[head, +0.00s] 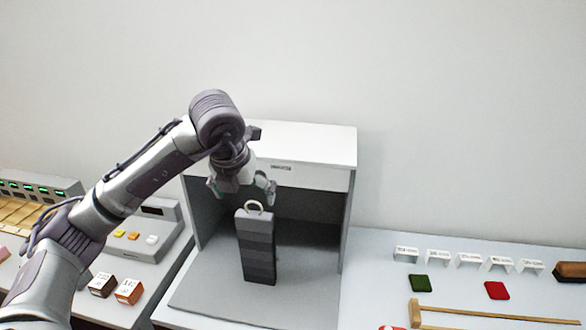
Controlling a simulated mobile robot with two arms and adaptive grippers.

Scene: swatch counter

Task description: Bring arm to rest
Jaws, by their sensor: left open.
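My left arm (140,180) comes in from the left and reaches in front of a white and grey open-fronted booth. My left gripper (243,199) is open and empty, pointing down just above a tall dark striped block (258,250). The block stands upright on the booth floor and has a pale ring (254,206) on its top. The ring shows between the spread fingers; I cannot tell whether they touch it. My right gripper is not in view.
The booth (330,178) has side walls and a roof close to my gripper. At left are a grey device (150,240) with coloured pieces and two small boxes (128,291).

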